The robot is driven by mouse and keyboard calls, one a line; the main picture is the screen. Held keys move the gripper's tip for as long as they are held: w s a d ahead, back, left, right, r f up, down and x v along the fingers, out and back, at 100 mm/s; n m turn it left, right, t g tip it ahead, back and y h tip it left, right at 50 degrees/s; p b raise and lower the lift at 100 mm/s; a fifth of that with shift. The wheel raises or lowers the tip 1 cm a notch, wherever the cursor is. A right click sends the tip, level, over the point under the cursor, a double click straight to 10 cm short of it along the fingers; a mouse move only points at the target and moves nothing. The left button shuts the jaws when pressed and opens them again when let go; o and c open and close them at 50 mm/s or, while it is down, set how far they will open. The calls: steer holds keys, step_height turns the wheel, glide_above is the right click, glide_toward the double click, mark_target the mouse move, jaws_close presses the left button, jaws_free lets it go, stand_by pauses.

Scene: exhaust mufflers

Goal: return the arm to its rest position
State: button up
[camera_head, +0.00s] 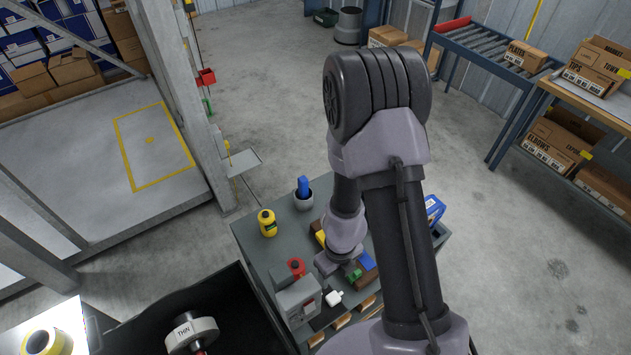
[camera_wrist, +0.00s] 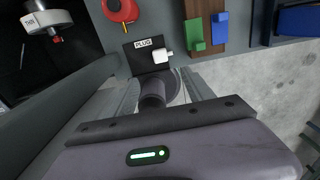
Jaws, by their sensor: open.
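My arm rises from the bottom right of the head view, bends at a high elbow and reaches down to the grey bench (camera_head: 258,262). My gripper (camera_wrist: 165,88) is open in the wrist view, its two pale fingers spread apart. A dark grey cylinder (camera_wrist: 152,92) shows between them; I cannot tell what it belongs to or whether it touches them. Beyond is a white plug (camera_wrist: 162,57) on a black mat labelled PLUG (camera_wrist: 150,43). In the head view the gripper's fingertips are not clear, and my arm hides part of the bench.
A yellow bottle (camera_head: 267,223), a cup with a blue item (camera_head: 304,194) and a grey box (camera_head: 298,300) stand on the bench. Green (camera_wrist: 194,35) and blue (camera_wrist: 221,30) blocks are near the plug. A black bin (camera_head: 150,315) holds a labelled disc (camera_head: 190,332). Open floor lies behind.

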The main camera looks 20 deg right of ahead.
steer(key=w+a+r+n+t+y+b, duration=0.3)
steer(key=w+a+r+n+t+b, duration=0.1)
steer(key=w+a+r+n+b, duration=0.35)
steer(key=s+a+r+n+t+y+b, duration=0.1)
steer(key=s+r+n+b, duration=0.3)
steer(key=r+n, duration=0.65)
steer(key=s+d+r+n+h+b, duration=0.1)
steer(key=s+n+b, duration=0.1)
steer(key=s+n, duration=0.3)
steer(key=s+d+r+n+h+b, duration=0.1)
steer(key=s+d+r+n+b, duration=0.1)
steer(key=s+n, duration=0.3)
steer(key=shift+s+r+t+b, duration=0.3)
steer(key=shift+s+t, duration=0.1)
steer(key=shift+s, duration=0.45)
